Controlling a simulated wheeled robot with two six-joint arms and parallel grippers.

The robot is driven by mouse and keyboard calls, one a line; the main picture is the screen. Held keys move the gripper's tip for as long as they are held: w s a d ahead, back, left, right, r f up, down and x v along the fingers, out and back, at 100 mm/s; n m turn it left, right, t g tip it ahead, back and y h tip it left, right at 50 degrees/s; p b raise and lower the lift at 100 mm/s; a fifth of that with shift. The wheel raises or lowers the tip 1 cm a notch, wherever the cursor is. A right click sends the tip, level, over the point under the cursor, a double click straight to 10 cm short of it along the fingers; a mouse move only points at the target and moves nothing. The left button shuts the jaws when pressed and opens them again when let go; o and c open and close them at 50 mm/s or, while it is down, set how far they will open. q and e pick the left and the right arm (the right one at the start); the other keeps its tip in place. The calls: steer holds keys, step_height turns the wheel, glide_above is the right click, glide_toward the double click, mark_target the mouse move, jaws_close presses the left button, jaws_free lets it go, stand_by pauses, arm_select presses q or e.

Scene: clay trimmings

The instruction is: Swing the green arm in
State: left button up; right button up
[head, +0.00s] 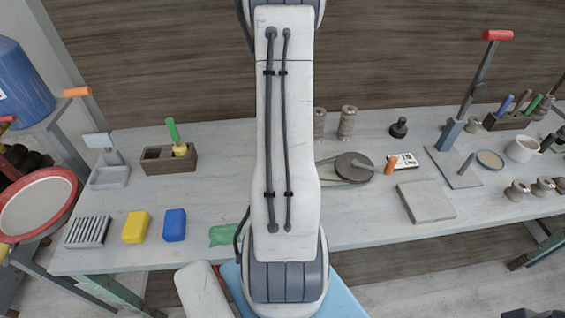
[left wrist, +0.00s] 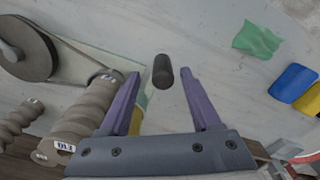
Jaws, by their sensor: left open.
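My left gripper (left wrist: 160,88) is open in the left wrist view, its two purple fingers apart. A short dark cylinder (left wrist: 162,70) shows between and just beyond the fingertips; I cannot tell its depth or whether it touches them. A yellow piece (left wrist: 137,122) shows partly behind the left finger. I cannot make out a green arm for certain.
A green cloth (head: 224,236) lies near the bench's front edge, beside blue (head: 174,225) and yellow (head: 135,227) blocks. A dark wheel (head: 354,167) and ribbed spools (head: 347,123) stand right of my arm.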

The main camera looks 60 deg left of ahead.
arm_select(q)
step_height(320, 180, up, 6)
steer(key=shift+r, duration=0.1)
stand_by(0.6)
